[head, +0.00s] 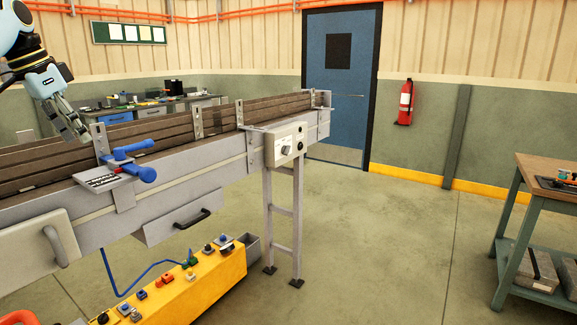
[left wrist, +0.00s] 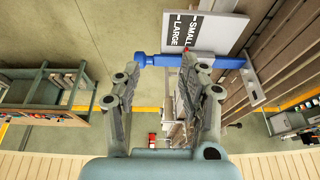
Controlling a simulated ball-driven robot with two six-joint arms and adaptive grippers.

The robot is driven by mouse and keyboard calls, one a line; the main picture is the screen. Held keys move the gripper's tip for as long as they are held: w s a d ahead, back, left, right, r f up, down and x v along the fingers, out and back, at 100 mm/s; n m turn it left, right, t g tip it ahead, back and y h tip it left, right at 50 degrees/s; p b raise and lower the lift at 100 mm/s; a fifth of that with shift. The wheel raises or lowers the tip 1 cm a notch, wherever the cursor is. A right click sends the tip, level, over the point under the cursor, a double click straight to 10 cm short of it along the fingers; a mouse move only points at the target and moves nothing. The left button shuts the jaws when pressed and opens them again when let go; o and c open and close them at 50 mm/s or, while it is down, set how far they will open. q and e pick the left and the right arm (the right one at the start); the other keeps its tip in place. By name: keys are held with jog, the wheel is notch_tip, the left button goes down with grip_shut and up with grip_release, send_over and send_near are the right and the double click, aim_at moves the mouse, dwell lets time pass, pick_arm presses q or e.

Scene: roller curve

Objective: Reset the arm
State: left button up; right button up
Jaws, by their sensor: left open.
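My left gripper (head: 70,124) is at the upper left of the head view, raised above the conveyor's near side. It is open, and nothing shows between its fingers. In the left wrist view my left gripper (left wrist: 166,72) has its two grey fingers spread apart. A blue handle (head: 134,150) with two bars is mounted on the conveyor's side rail, right of and below the gripper. In the left wrist view the blue handle (left wrist: 225,62) lies beyond the fingertips, beside a label plate (left wrist: 212,30) reading SMALL and LARGE. My right gripper is out of view.
The conveyor (head: 190,183) runs from the left toward the back. A yellow panel with buttons (head: 205,280) stands below it. A wooden-topped bench (head: 540,165) is at right, and a blue door (head: 342,95) at the back. The floor between conveyor and bench is clear.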

pick_arm(q)
jog(key=s+d+f+n+y, duration=0.1)
jog(key=s+d+f, duration=0.3)
jog(key=s+f, duration=0.5)
jog(key=s+d+f+n+y, duration=0.1)
jog(key=s+d+f, duration=0.35)
jog(key=f, duration=0.85)
jog(key=s+d+f+n, duration=0.1)
jog(key=s+d+n, duration=0.15)
jog(key=s, duration=1.25)
jog(key=s+d+n, duration=0.1)
jog(key=s+d, duration=0.3)
jog(key=s, duration=1.1)
notch_tip(320, 180, down, 41)
jog(key=s+a+g+y+b, duration=0.1)
jog(key=s+a+b, duration=0.1)
jog(key=b, duration=1)
jog(key=s+a+f+g+b, duration=0.1)
jog(key=s+f+b, duration=0.6)
jog(key=s+f, duration=1.1)
notch_tip(320, 180, down, 4)
jog(key=shift+r+n, duration=0.2)
jog(key=shift+n, duration=0.15)
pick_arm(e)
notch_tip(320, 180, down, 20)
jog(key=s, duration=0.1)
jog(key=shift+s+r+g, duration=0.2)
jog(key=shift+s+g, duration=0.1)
